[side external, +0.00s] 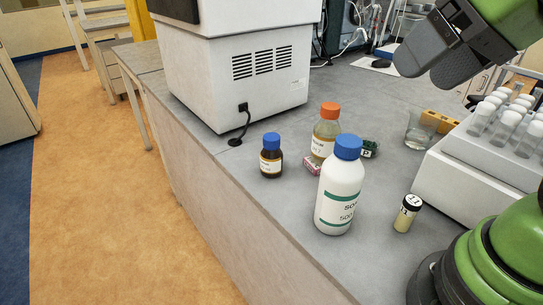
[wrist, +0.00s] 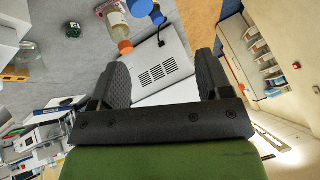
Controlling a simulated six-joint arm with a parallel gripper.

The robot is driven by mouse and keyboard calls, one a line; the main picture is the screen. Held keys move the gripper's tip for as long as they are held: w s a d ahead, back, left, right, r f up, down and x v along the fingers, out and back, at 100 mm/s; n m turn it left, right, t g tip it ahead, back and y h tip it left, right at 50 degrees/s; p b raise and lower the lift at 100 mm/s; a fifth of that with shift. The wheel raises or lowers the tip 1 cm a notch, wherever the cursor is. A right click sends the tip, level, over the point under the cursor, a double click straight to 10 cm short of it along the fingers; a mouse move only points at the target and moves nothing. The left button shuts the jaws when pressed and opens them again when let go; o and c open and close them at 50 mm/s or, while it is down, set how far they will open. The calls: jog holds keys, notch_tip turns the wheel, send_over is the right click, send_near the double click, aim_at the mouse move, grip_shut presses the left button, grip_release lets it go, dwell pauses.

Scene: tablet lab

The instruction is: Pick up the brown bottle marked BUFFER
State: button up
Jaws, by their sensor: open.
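A small brown bottle (side external: 271,164) with a blue cap and a pale label stands upright on the grey bench in the side view. Its label is too small to read, so I cannot confirm BUFFER. My gripper (side external: 428,62) is at the upper right, above the bench and well apart from the bottle. In the wrist view my gripper (wrist: 165,76) has its two dark fingers spread with nothing between them.
An orange-capped bottle (side external: 326,133) and a white blue-capped bottle (side external: 341,194) stand close right of the brown bottle. A white machine (side external: 240,70) stands behind it. The bench edge is left.

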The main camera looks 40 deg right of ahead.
jog(key=w+f+n+g, duration=0.1)
jog(key=w+n, duration=0.2)
jog(key=w, duration=0.7)
jog(key=n+g, duration=0.1)
jog(key=n, duration=0.2)
send_near(273, 137)
jog(key=shift+n+g+h, duration=0.3)
jog(key=shift+n+g, duration=0.1)
jog(key=shift+n, duration=0.1)
jog(key=x, duration=0.4)
jog(key=shift+w+f, duration=0.25)
jog(key=shift+w, duration=0.05)
jog(key=shift+a+x, duration=0.15)
jog(key=shift+x, duration=1.3)
jog(key=shift+a+x, duration=0.1)
jog(key=shift+x, duration=1.35)
jog(key=shift+w+r, duration=0.1)
jog(key=shift+w, duration=0.05)
grip_shut()
